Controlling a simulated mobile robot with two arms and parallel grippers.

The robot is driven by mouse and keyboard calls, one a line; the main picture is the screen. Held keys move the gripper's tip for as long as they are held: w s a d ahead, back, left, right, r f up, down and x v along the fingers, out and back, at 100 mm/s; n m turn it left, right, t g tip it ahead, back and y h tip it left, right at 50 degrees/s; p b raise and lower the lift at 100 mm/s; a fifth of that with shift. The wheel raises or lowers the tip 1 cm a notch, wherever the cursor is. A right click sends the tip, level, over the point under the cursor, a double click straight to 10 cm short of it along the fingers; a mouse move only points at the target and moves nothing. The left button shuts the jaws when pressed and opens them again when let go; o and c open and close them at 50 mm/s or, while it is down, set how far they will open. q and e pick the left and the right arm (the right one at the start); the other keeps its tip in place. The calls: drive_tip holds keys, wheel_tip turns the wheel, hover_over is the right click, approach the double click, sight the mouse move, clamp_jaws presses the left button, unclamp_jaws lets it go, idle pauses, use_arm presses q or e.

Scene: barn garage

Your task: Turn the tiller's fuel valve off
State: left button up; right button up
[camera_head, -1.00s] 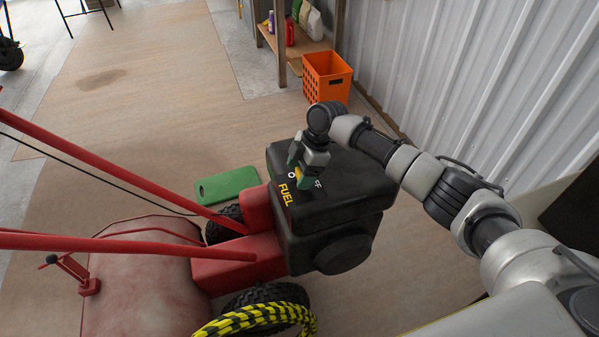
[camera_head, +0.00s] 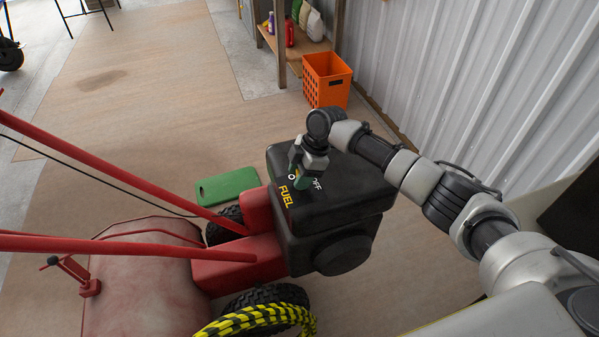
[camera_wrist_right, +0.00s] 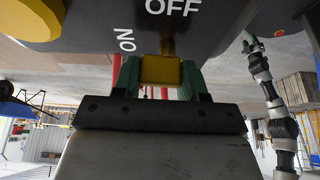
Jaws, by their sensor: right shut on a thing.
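The tiller's black engine housing (camera_head: 335,205) carries a yellow FUEL label and a white OFF label (camera_head: 318,185) on top.
Red handlebars (camera_head: 110,175) extend left from the tiller. A green pad (camera_head: 227,186) lies on the floor beside it. An orange crate (camera_head: 327,80) stands behind, near the corrugated wall (camera_head: 480,80). A yellow-black hose (camera_head: 260,315) lies at the bottom.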

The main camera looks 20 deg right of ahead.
drive_tip(key=m+t+p, duration=0.1)
drive_tip(key=m+p, duration=0.3)
drive_tip(key=p, duration=0.1)
drive_tip(key=m+t+h+p, duration=0.1)
drive_tip(key=m+p, duration=0.3)
drive_tip(key=p, duration=0.1)
drive_tip(key=m+t+h+p, duration=0.1)
drive_tip(key=m+t+p, duration=0.1)
drive_tip(key=m+p, duration=0.2)
drive_tip(key=shift+s+d+r+m+p, duration=0.2)
drive_tip(key=shift+r+m+p, duration=0.1)
drive_tip(key=shift+p, duration=0.35)
drive_tip(key=shift+f+m+h+p, duration=0.15)
drive_tip(key=shift+m+h+p, duration=0.55)
drive_tip(key=shift+m+p, duration=0.4)
drive_tip(key=shift+m+t+h+p, duration=0.3)
drive_tip(key=shift+m+h+p, duration=0.15)
drive_tip(key=shift+m, duration=0.75)
drive_tip(key=shift+d+f, duration=0.1)
drive_tip(key=o, duration=0.9)
drive_tip(key=shift+s, duration=0.1)
drive_tip(key=shift+s+r+p, duration=0.1)
drive_tip(key=shift+r+p, duration=0.2)
drive_tip(key=shift+r, duration=0.05)
drive_tip(key=p+v, duration=0.1)
drive_tip(key=v, duration=0.9)
drive_tip(key=shift+p, duration=0.3)
